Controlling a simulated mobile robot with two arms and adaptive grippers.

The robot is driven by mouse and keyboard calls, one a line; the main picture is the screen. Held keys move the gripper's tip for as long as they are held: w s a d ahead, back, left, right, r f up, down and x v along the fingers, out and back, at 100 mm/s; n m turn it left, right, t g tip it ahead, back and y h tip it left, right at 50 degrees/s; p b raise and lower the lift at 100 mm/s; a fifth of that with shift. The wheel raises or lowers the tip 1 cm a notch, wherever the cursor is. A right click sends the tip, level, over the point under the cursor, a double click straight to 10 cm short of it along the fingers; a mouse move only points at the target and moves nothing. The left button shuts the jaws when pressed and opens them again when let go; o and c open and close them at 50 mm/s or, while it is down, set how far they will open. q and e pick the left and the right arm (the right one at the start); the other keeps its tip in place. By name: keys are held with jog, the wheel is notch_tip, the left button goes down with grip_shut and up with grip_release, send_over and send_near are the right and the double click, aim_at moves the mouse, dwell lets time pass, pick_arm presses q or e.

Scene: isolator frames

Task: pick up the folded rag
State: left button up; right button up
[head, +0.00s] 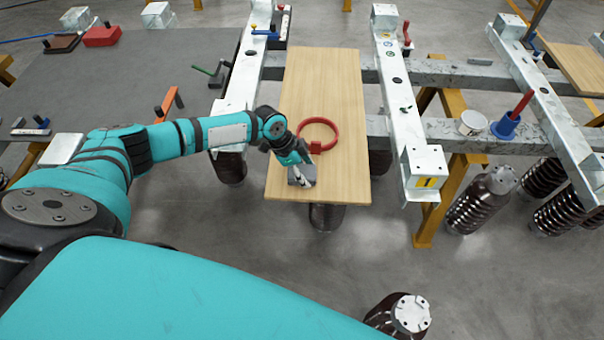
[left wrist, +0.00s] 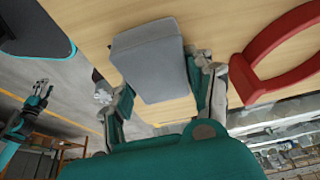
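The folded rag (head: 304,171) is a grey, flat-folded block near the front end of a light wooden board (head: 335,95). It also shows in the left wrist view (left wrist: 150,62), large and close. My left gripper (head: 301,180) is over the rag, pointing down. In the left wrist view my left gripper (left wrist: 152,78) is open, with one finger on each side of the rag. A small gap shows at the left finger; the right finger is very close to the rag's edge. Part of my right gripper (left wrist: 41,92) shows small at the left of that view.
A red ring-shaped object (head: 334,128) lies on the board just behind the rag. White metal beams (head: 401,125) flank the board. A white cup (head: 472,122) and a blue holder (head: 507,125) stand at right. A grey table (head: 105,90) is at left.

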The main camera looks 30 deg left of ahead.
aim_at(309, 171)
pick_arm(q)
jog(key=c, duration=0.4)
jog(key=shift+r, duration=0.55)
notch_tip(309, 171, up, 2)
jog(key=shift+r+b, duration=0.25)
jog(key=shift+b, duration=0.3)
jog(key=s+d, duration=0.1)
jog(key=s, duration=0.4)
jog(key=s+d+r+b, duration=0.1)
jog(key=s, duration=0.4)
jog(key=s+d, duration=0.1)
jog(key=s, duration=0.4)
jog(key=shift+s+r, duration=0.2)
jog(key=shift+s, duration=0.2)
